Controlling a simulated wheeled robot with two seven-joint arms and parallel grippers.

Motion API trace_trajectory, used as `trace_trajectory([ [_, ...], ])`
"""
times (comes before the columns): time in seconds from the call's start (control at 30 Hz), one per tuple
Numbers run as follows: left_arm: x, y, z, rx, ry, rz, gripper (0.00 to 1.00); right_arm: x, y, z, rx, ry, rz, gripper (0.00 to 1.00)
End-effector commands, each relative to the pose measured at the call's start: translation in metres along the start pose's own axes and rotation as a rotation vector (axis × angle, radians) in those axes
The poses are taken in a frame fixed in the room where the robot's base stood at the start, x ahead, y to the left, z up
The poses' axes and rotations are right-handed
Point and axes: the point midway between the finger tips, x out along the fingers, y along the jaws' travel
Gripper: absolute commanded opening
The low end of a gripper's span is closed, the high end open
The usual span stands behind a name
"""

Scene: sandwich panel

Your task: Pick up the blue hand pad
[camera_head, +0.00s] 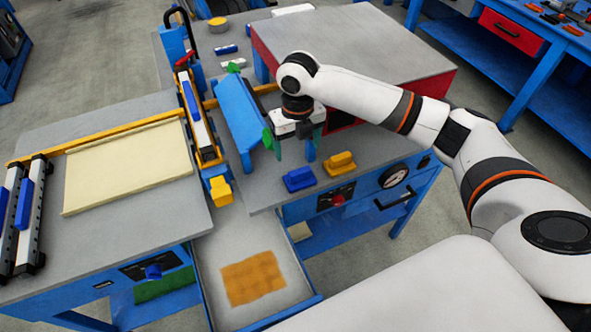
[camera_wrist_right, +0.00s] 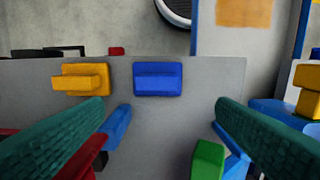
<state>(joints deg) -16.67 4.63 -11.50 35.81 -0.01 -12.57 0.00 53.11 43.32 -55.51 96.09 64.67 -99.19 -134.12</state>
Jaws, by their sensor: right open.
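The blue hand pad (camera_head: 299,178) lies on the grey table top near its front edge, to the left of a yellow hand pad (camera_head: 340,164). My right gripper (camera_head: 296,152) is above the table behind the blue pad, fingers pointing down, open and empty. In the right wrist view the blue pad (camera_wrist_right: 158,79) lies ahead of the gap between the two green fingertips (camera_wrist_right: 160,106), roughly centred and not touched. The yellow pad (camera_wrist_right: 82,79) is to its left there. My left gripper is not in view.
A tilted blue panel (camera_head: 236,112) and a green block (camera_head: 268,139) stand close to the gripper's left. A large grey-topped red box (camera_head: 345,45) is behind. An open drawer (camera_head: 222,262) holds an orange sheet. The surface around the blue pad is mostly clear.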

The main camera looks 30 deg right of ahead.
Motion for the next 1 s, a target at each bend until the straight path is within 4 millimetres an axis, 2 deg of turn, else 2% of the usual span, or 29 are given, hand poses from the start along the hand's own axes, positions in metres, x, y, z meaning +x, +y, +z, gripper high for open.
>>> trace_trajectory([
  [0.1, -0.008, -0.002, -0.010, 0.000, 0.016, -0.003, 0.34, 0.021, 0.000, 0.001, 0.002, -0.004, 0.000, 0.80],
  [0.3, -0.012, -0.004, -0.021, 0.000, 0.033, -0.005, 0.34, 0.043, 0.000, 0.000, 0.001, 0.000, -0.001, 0.80],
  [0.47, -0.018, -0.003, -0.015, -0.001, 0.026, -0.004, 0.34, 0.056, 0.002, 0.002, 0.002, -0.003, 0.000, 0.80],
  [0.7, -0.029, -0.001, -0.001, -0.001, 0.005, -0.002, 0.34, 0.091, 0.004, 0.003, 0.001, -0.002, 0.000, 0.80],
  [1.0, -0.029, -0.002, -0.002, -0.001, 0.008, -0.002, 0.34, 0.098, 0.004, 0.002, 0.000, 0.001, 0.000, 0.80],
])
